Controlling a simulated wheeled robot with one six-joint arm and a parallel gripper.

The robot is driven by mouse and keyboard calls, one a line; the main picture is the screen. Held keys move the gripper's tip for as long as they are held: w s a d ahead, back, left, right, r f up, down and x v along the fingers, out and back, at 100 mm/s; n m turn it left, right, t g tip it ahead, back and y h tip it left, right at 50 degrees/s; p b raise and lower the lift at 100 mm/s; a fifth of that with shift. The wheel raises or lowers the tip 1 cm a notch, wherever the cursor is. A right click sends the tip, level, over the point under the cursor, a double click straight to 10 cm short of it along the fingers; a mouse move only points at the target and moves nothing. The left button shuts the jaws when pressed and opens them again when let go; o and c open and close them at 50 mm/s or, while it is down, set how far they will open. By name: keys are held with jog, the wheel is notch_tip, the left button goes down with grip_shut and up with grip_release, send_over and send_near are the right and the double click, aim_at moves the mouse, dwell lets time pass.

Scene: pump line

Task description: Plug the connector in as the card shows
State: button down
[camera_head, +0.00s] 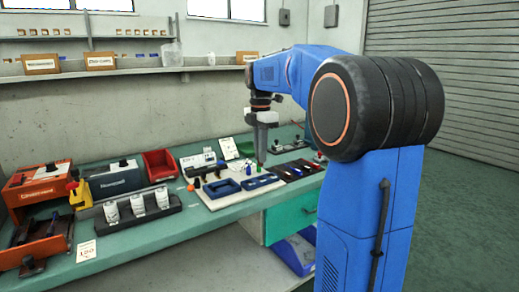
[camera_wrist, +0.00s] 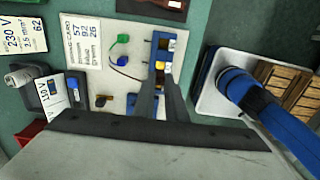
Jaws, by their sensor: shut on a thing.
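My gripper (camera_head: 261,150) points down over the bench, to the right of the arm's wrist base view of the blue trays. In the wrist view its two fingers (camera_wrist: 161,72) are close together, with a small yellow piece (camera_wrist: 160,65) between the tips; the fingers hide most of it. A blue frame-like holder (camera_wrist: 163,42) lies just beyond the tips; I cannot tell whether the piece touches it. A white wiring card (camera_wrist: 80,40) with printed numbers lies to the left. A green connector (camera_wrist: 122,38) and a blue connector (camera_wrist: 115,60) lie between card and fingers, with a thin brown wire.
An orange and black piece (camera_wrist: 103,100) lies left of the fingers. A stand with white cylinders (camera_head: 140,207) and a red bin (camera_head: 160,165) are on the bench (camera_head: 145,240). A wooden crate-like item (camera_wrist: 285,90) shows at right in the wrist view.

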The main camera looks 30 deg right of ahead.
aim_at(261, 166)
jog(key=shift+f, duration=1.95)
jog(key=shift+f, duration=0.65)
dwell(0.8)
dwell(0.3)
jog(key=c, duration=2.1)
grip_release()
jog(key=shift+r, duration=0.25)
jog(key=shift+r, duration=2)
jog(key=o, duration=0.6)
